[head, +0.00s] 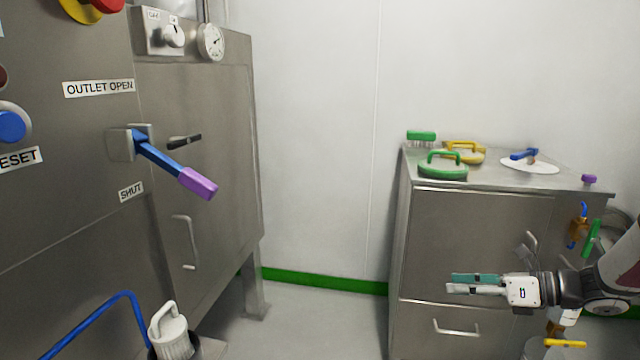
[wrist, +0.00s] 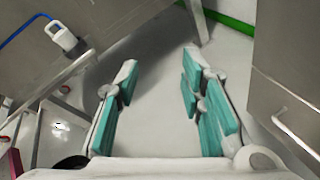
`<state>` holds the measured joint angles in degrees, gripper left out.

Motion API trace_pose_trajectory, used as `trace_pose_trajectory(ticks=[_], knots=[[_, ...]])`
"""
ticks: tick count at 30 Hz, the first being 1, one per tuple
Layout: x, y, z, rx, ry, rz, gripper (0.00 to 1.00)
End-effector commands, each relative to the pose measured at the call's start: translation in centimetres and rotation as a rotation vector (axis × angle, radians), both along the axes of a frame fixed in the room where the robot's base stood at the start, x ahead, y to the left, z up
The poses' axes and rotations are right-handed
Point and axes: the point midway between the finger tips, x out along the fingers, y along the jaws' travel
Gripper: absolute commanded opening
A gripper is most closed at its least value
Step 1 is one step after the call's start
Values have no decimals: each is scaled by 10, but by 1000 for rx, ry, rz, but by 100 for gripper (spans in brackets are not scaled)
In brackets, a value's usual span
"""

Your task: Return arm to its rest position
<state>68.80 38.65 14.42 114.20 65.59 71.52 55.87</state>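My gripper (head: 474,284) is at the lower right of the head view, in front of the steel cabinet, pointing left. In the wrist view my gripper (wrist: 160,72) has its two teal-padded fingers apart with nothing between them; bare floor shows through the gap. My arm comes in from the right edge of the head view. It hides part of the cabinet front.
A machine panel at left carries a blue lever with a purple grip (head: 199,184), angled down right between OUTLET OPEN and SHUT labels. The steel cabinet (head: 480,230) holds green and yellow lids on top. A white-handled canister (head: 172,330) stands low left. Floor between is clear.

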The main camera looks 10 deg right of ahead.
Motion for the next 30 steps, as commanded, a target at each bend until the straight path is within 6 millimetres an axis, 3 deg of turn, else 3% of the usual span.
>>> trace_pose_trajectory(ticks=[1,6,11,15,22,30], knots=[[0,28,15,-78,-18,100,36],[-22,107,49,-322,-92,432,36],[-58,169,75,-532,-185,743,36],[-98,211,92,-700,-280,1009,36],[-172,252,112,-951,-463,1434,36],[-252,260,120,-1197,-695,1888,36]])
